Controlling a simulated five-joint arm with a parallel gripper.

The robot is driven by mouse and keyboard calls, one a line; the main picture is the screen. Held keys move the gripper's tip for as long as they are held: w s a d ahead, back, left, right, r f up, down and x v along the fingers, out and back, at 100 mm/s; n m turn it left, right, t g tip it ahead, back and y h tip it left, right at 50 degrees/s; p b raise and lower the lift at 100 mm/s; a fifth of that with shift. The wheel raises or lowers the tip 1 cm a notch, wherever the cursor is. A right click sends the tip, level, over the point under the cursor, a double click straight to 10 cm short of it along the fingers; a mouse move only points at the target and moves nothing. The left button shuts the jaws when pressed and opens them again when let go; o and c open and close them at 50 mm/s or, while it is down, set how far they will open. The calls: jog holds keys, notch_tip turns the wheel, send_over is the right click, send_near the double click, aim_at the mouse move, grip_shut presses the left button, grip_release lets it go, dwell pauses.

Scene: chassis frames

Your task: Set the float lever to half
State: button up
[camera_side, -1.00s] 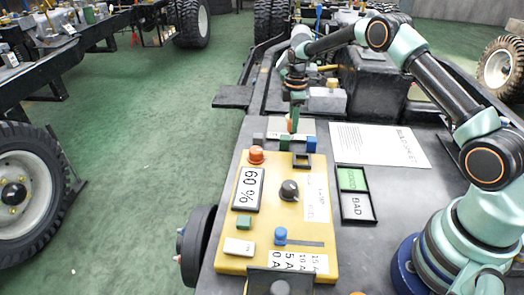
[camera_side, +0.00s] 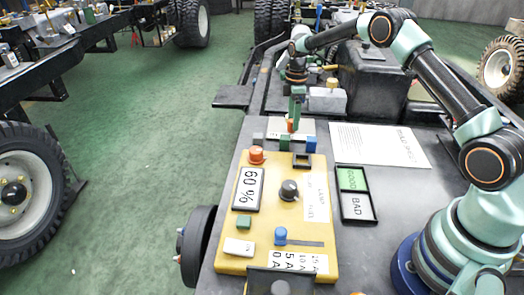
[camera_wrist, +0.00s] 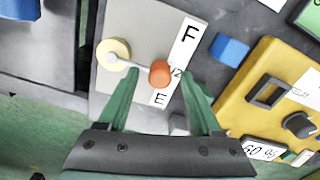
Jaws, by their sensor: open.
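The float lever is a thin rod on a cream pivot (camera_wrist: 113,53) with an orange knob (camera_wrist: 160,73), on a light grey plate (camera_wrist: 137,22). Its white scale (camera_wrist: 188,38) reads F, 1/2 and E; the knob lies beside the 1/2 mark, partly covering it. In the side view the orange knob (camera_side: 290,126) is small, just below my fingers. My gripper (camera_wrist: 160,77) is open, its green fingers spread on either side of the knob in the picture, with none visibly touching it. In the side view my gripper (camera_side: 296,117) is above the plate.
A yellow panel (camera_side: 268,227) with a dark knob (camera_side: 289,190), a slider (camera_side: 281,236) and a 60 % display (camera_side: 247,189) sits in front. A blue block (camera_side: 311,145) stands near the plate. A GOOD/BAD board (camera_side: 356,194) and a paper sheet (camera_side: 379,147) lie at right.

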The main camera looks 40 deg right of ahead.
notch_tip(320, 180, up, 10)
jog(key=shift+r, duration=0.2)
dwell(0.3)
jog(key=s+a+r+m+t, duration=0.3)
jog(key=s+a+r+m, duration=0.35)
jog(key=s+r, duration=0.55)
jog(key=s+a+f+m+t, duration=0.1)
jog(key=s+a+m, duration=0.4)
jog(key=s, duration=0.8)
jog(key=shift+s+a+f+t, duration=0.15)
jog(key=shift+s+f+t, duration=0.05)
jog(key=shift+t, duration=0.6)
